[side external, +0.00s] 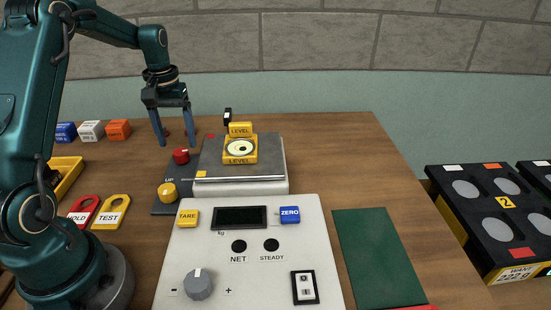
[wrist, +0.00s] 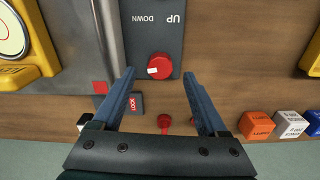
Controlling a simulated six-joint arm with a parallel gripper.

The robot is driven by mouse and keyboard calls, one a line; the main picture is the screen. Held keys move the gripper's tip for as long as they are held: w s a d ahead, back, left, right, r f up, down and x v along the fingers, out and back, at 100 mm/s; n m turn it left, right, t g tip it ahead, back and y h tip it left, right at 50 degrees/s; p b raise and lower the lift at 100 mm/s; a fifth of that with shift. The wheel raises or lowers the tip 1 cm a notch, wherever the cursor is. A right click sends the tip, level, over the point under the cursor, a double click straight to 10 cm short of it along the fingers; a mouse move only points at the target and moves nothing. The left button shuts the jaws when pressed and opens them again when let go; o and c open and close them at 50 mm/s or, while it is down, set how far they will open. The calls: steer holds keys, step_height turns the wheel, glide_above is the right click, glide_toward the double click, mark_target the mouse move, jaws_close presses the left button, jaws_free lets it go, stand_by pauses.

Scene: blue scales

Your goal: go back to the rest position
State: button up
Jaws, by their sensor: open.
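My gripper (side external: 177,140) hangs at the back left of the table, fingers pointing down, open with nothing between them. In the side view it is left of the scale platform (side external: 270,160), near the red knob (side external: 181,156). In the wrist view the fingertips of my gripper (wrist: 158,74) are apart, and the red knob (wrist: 159,66) on the dark UP/DOWN panel (wrist: 152,25) shows between them. I cannot tell the exact height of the fingertips above the table.
The platform carries a yellow LEVEL piece (side external: 240,150). In front is the control panel (side external: 245,255). Blue, white and orange blocks (side external: 118,130) stand behind my arm. Yellow TEST (side external: 111,212) and red HOLD (side external: 83,210) tags lie left. A green mat (side external: 375,250) is right.

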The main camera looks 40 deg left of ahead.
steer(key=shift+r, duration=0.7)
steer(key=shift+w+d, duration=0.1)
steer(key=shift+d, duration=0.05)
steer(key=s+d+r+m+t+y, duration=0.1)
steer(key=s+d+r+m+t, duration=0.2)
steer(key=d+r, duration=0.8)
steer(key=s+d+f+m+t, duration=0.1)
steer(key=s+d+m, duration=0.1)
steer(key=s+d, duration=0.2)
steer(key=s+d+f+m+t+h, duration=0.1)
steer(key=s+d+m, duration=0.2)
steer(key=s+d, duration=0.2)
steer(key=shift+s+d+f+t, duration=0.15)
steer(key=shift+s+f+t, duration=0.2)
steer(key=shift+s, duration=0.5)
